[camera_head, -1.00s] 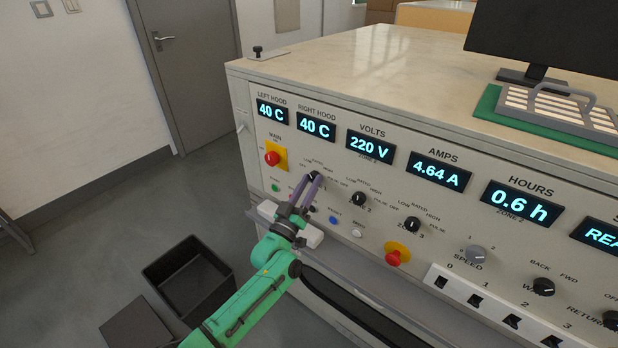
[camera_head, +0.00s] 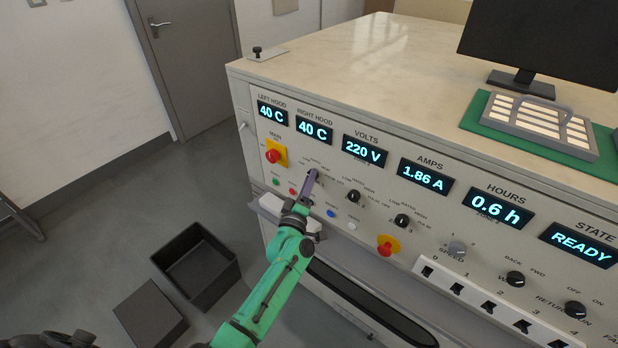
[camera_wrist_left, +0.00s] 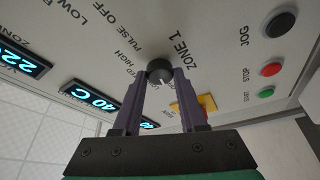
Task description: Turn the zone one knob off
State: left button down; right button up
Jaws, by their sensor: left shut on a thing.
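The zone one knob is a small round black knob (camera_wrist_left: 160,72) beside the ZONE 1 label in the left wrist view. My left gripper (camera_wrist_left: 162,80) has its purple fingers on either side of the knob, shut on it. In the head view my left gripper (camera_head: 308,185) reaches the panel below the right hood display, and its fingers hide most of the knob. The knob's pointer setting is too small to read for certain. My right gripper is not clearly seen.
The zone two knob (camera_head: 353,196) and zone three knob (camera_head: 401,220) sit to the right. A red button on a yellow plate (camera_head: 275,152) is at the left, another (camera_head: 388,245) lower right. The amps display (camera_head: 426,175) reads 1.86 A. A black bin (camera_head: 195,265) stands on the floor.

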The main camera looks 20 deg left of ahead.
dwell(0.3)
pick_arm(q)
jog(key=shift+c, duration=2.2)
grip_release()
jog(key=s+f+b, duration=0.1)
jog(key=s+f, duration=0.1)
jog(key=s, duration=1.2)
jog(key=shift+s+f, duration=0.2)
jog(key=shift+a, duration=0.15)
